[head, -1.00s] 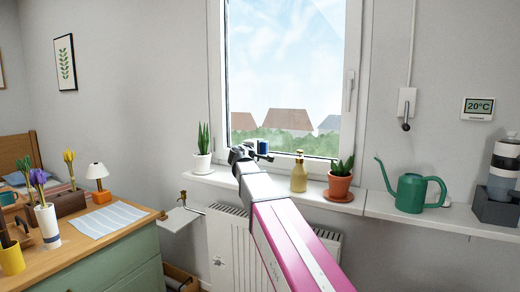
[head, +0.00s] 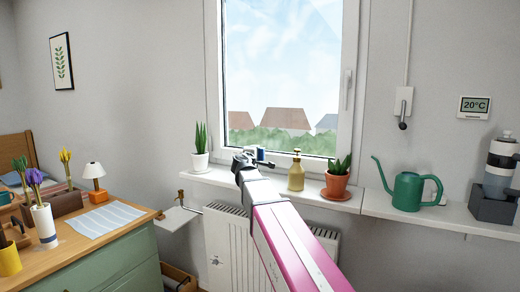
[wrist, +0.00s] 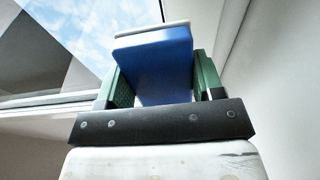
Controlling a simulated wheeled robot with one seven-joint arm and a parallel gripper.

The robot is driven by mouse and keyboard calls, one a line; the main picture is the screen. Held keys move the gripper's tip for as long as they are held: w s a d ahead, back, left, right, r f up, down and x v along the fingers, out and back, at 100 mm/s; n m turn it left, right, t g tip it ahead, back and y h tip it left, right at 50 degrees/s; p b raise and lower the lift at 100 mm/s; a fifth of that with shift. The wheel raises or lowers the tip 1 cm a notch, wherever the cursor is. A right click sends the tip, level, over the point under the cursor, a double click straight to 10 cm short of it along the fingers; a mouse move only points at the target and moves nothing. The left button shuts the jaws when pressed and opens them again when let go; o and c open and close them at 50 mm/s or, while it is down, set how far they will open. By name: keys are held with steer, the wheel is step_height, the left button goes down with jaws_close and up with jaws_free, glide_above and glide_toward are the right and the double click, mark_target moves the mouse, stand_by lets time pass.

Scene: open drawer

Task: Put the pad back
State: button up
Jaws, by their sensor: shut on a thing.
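My gripper (head: 262,158) is at the window, above the sill between the white-potted plant and the soap bottle. In the wrist view it is shut on a blue pad (wrist: 155,60) with a pale edge on top, held between two green fingers. In the head view only a small blue patch of the pad (head: 260,153) shows at the gripper. The window glass (head: 285,70) is behind it. I cannot tell whether the pad touches the glass or the frame.
The sill (head: 222,180) carries a plant in a white pot (head: 200,160), a gold pump bottle (head: 296,176), a plant in a terracotta pot (head: 336,187) and a green watering can (head: 407,192). A radiator (head: 226,235) is below. A dresser (head: 110,270) stands left.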

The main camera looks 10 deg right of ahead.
step_height(320, 180, down, 2)
steer(key=n+y, duration=0.1)
steer(key=y, duration=0.1)
steer(key=n+t+y, duration=0.1)
steer(key=shift+s+f+y, duration=0.1)
steer(key=shift+f+y, duration=0.1)
steer(key=shift+y, duration=0.2)
steer(key=shift+f+n+t+y, duration=0.15)
steer(key=shift+n+t+y, duration=0.15)
steer(key=shift+n+y, duration=0.45)
steer(key=shift+s+d+n+y, duration=0.25)
steer(key=shift+n+y, duration=0.2)
steer(key=shift+y, duration=0.2)
